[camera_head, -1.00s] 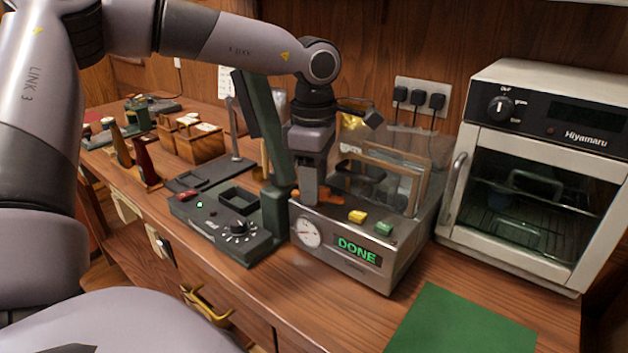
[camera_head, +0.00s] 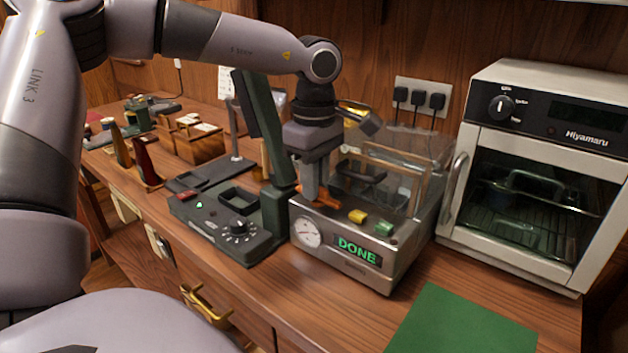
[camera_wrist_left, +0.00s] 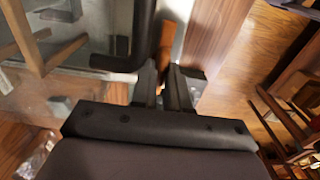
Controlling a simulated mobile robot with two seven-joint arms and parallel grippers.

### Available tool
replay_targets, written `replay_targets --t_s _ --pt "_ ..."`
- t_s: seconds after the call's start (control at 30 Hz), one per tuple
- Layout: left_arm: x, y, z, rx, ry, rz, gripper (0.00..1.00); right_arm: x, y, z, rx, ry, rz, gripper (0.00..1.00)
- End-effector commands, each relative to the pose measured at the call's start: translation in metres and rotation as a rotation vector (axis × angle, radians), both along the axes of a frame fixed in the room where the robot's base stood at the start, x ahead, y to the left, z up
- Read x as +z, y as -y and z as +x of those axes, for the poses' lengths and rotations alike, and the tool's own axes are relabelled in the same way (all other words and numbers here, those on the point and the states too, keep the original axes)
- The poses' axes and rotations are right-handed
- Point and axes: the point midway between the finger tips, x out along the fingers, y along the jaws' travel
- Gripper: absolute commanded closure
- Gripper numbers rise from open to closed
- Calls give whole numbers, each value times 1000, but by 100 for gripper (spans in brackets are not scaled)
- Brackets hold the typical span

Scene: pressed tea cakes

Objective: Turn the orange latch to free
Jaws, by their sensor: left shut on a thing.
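The orange latch (camera_head: 329,201) sits on the top left of the steel machine with a clear cover (camera_head: 352,262). Its front display reads DONE. My left gripper (camera_head: 311,197) points down at the latch and is shut on it. In the left wrist view, the orange latch (camera_wrist_left: 166,42) shows between and beyond the dark fingers (camera_wrist_left: 169,72). The fingers hide part of the latch, so I cannot tell its exact angle. My right gripper is in neither view.
A dark control unit (camera_head: 222,225) with an upright green arm stands just left of the machine. A white oven (camera_head: 540,170) stands on the right. A green mat (camera_head: 462,325) lies at the front right. Wooden boxes (camera_head: 198,143) stand at the back left.

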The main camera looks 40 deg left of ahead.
Motion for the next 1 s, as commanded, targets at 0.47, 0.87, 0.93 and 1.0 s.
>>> replay_targets --t_s 0.47,0.87,0.93,1.0 --pt "0 0 0 -22 0 0 62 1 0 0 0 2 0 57" --pt "14 0 1 -19 4 0 62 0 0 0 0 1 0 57" --pt "26 0 1 -19 6 2 62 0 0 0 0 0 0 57" --pt "38 0 1 -20 5 2 62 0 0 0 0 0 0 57"
